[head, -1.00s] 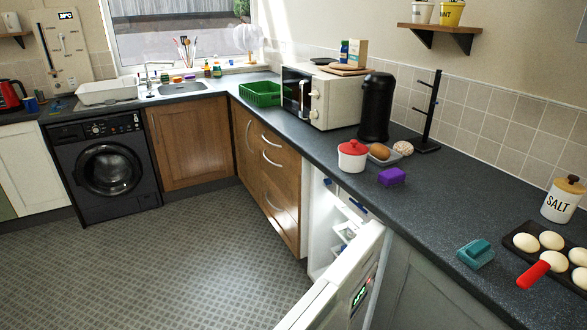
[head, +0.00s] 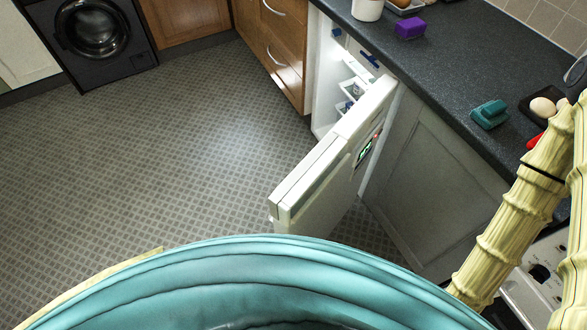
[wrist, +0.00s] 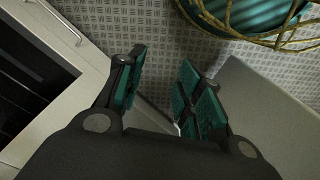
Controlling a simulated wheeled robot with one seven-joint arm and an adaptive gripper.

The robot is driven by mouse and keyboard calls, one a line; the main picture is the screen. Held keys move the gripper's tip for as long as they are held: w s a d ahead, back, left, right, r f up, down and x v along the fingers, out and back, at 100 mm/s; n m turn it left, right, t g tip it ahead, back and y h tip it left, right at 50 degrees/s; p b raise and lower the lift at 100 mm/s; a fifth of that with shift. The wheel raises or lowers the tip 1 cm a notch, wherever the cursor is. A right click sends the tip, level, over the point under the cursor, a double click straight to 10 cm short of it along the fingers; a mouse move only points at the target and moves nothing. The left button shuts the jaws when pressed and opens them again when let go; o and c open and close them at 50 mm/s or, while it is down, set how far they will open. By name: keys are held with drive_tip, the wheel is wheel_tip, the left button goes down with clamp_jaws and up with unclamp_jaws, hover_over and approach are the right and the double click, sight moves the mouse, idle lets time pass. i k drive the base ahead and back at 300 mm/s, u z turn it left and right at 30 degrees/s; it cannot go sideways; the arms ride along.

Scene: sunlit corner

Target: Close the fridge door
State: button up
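The white fridge door (head: 315,175) stands open in the head view, swung out over the floor from under the counter. A small lit display shows on its outer face. The fridge interior (head: 328,90) shows behind it, with white shelves on the inner side of the door. My gripper (wrist: 162,62) shows in the wrist view with its teal-padded fingers apart and only patterned floor visible between them. I cannot make out the gripper's fingers in the head view. The fridge door cannot be told for certain in the wrist view.
The dark counter (head: 440,90) runs along the right, holding a purple block (head: 410,25), a teal item (head: 489,114) and eggs. A grey cabinet (head: 432,180) stands beside the fridge. The patterned floor (head: 170,160) is clear left of the door.

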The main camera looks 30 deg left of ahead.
sight(313, 199)
drive_tip(key=u, duration=0.35)
drive_tip(key=k, duration=1.15)
drive_tip(key=z, duration=0.55)
drive_tip(key=i, duration=0.5)
drive_tip(key=u, duration=0.3)
